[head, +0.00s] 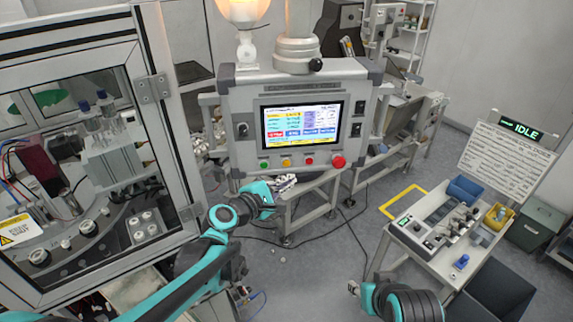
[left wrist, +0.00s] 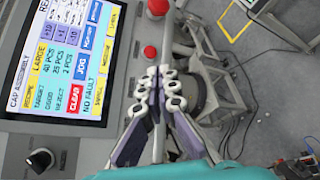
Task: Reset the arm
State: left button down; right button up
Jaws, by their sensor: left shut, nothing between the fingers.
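My left gripper (head: 284,184) is just below the lower edge of the control panel (head: 231,95) in the head view. In the left wrist view its fingers (left wrist: 160,76) are together with nothing between them, in front of the panel's edge. My right arm comes in at the bottom of the head view. A small part of my right gripper (head: 353,287) shows, too little to tell its state. The panel's lit screen (head: 301,122) also fills the upper left of the left wrist view (left wrist: 62,55).
A red mushroom button (head: 338,160) and a smaller red button (head: 309,161) sit under the screen. A glazed machine cabinet (head: 158,88) stands at left. A small table (head: 455,275) with a tray stands at right, below an IDLE sign (head: 518,128). Floor between is mostly clear.

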pick_arm(q)
jog(key=s+a+f+m+g+y+b, duration=0.1)
jog(key=s+a+f+m+y+b, duration=0.2)
jog(key=f, duration=1)
jog(key=s+a+f+m+g+y+b, duration=0.2)
jog(key=s+a+f+m+b, duration=0.6)
jog(key=s+f+b, duration=0.5)
jog(key=s+a+f+m+g+y+b, duration=0.2)
jog(key=s+a+f+m+b, duration=0.4)
jog(key=f+b, duration=0.8)
jog(key=s+y, duration=0.1)
jog(key=s, duration=0.2)
jog(key=shift+s+y, duration=0.25)
jog(key=shift+y, duration=0.15)
